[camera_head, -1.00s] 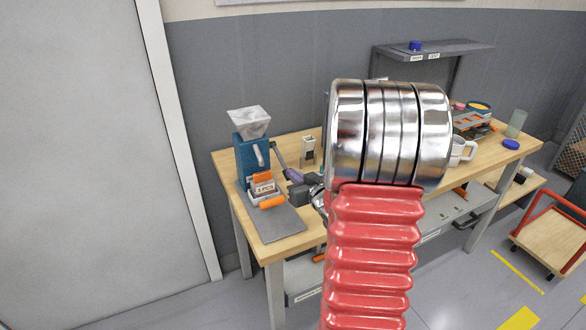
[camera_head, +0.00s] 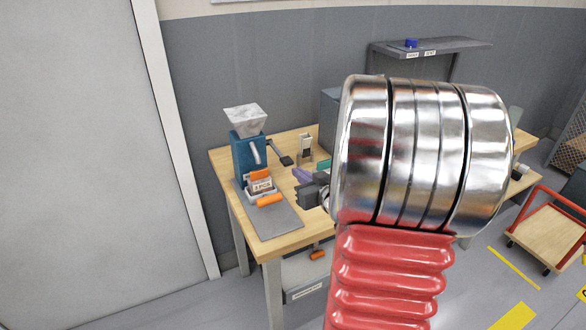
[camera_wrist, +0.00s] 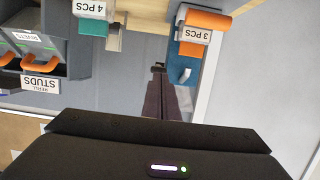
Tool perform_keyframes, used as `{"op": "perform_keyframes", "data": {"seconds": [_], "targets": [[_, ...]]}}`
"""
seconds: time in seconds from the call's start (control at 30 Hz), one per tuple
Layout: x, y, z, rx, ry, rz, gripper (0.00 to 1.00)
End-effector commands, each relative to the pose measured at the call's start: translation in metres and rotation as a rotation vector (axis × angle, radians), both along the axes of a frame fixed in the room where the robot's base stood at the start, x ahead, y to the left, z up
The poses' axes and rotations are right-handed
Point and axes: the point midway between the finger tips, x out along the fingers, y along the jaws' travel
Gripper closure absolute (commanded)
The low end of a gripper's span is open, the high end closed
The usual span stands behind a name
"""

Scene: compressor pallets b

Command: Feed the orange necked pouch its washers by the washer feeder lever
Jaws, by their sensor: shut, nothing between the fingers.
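The washer feeder (camera_head: 250,155) is a blue box with a pale hopper on top, at the bench's left end. Its lever (camera_head: 281,154), dark and ending in a block, sticks out on the right. The orange pouch (camera_head: 259,174) shows as an orange patch at the feeder's foot, behind a "3 PCS" label (camera_head: 262,185); its neck and contents cannot be made out. The label also shows upside down in the wrist view (camera_wrist: 193,37). My gripper (camera_head: 298,174) is shut and empty, just right of and below the lever's end, seemingly apart from it. Its fingers (camera_wrist: 158,70) point toward the feeder in the wrist view.
A grey plate (camera_head: 276,222) lies before the feeder, with an orange handle (camera_head: 270,200) at its back edge. A small grey holder (camera_head: 305,144) stands behind the lever. A studs bin (camera_wrist: 40,57) shows in the wrist view. My arm hides the bench's right part.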

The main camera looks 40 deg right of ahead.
Motion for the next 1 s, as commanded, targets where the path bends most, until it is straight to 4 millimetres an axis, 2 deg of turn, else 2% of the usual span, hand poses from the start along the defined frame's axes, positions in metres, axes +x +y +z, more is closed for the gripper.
{"op": "perform_keyframes", "data": {"seconds": [0.13,0.33,1.0], "targets": [[-0.026,0.007,-0.001,0.0,0.0,-0.002,1.0],[-0.044,0.013,-0.003,0.0,-0.001,0.0,1.0],[-0.047,0.015,-0.003,0.0,0.0,0.004,1.0]]}}
